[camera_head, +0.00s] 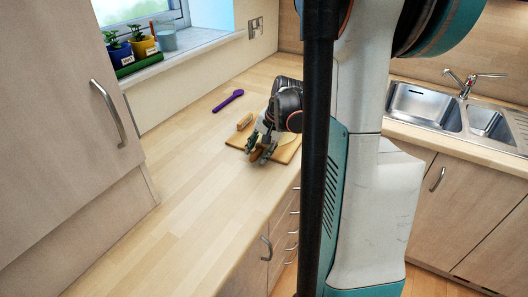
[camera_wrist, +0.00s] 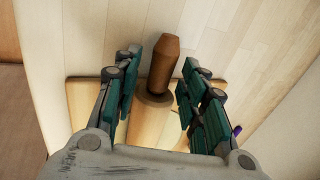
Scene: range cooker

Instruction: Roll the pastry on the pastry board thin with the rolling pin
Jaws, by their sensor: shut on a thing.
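My gripper (camera_head: 262,150) is low over the wooden pastry board (camera_head: 287,154) on the worktop. In the wrist view its two fingers (camera_wrist: 157,95) stand on either side of the rolling pin (camera_wrist: 164,62), shut on its body. The pin's brown handle points away from my gripper, past the board's edge (camera_wrist: 82,92). A pale patch, likely the pastry, shows on the board in the head view (camera_head: 283,140), largely hidden by my gripper. I cannot tell the pastry's thickness or whether the pin touches it.
A purple spoon (camera_head: 229,100) lies on the worktop behind the board. A small wooden item (camera_head: 245,121) is at the board's left side. Potted plants (camera_head: 142,44) stand on the windowsill. A sink (camera_head: 425,103) is at the right. The worktop left of the board is clear.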

